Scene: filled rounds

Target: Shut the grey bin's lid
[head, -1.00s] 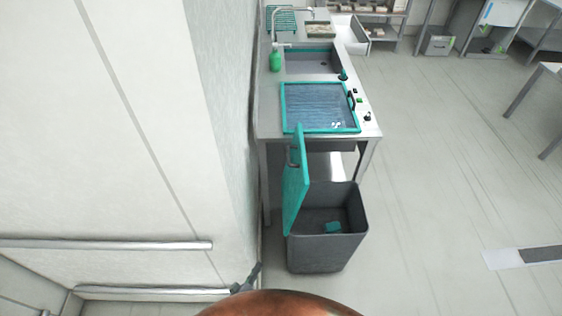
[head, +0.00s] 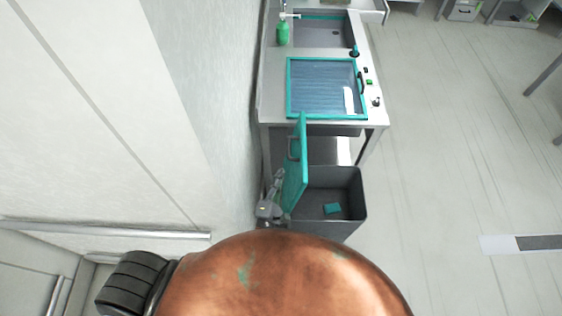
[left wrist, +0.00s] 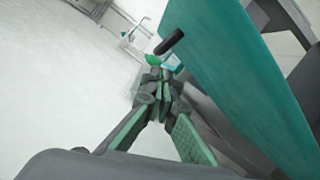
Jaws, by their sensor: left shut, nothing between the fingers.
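The grey bin (head: 352,182) stands at the near end of the steel counter in the head view. Its teal lid (head: 299,165) stands up, open, along the bin's left side. A small teal item (head: 332,208) lies inside the bin. My left gripper (head: 278,177) is shut and empty, just left of the lid's outer face. In the left wrist view my left gripper (left wrist: 163,85) points along the lid (left wrist: 235,70), which fills the upper right. I cannot tell whether the fingers touch it. My right gripper is not in view.
The steel counter (head: 270,85) holds a teal-framed panel (head: 322,90), a sink (head: 330,32) and a green bottle (head: 283,33). A wall is close on the left, leaving a narrow gap beside the bin. The floor (head: 450,150) to the right is clear.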

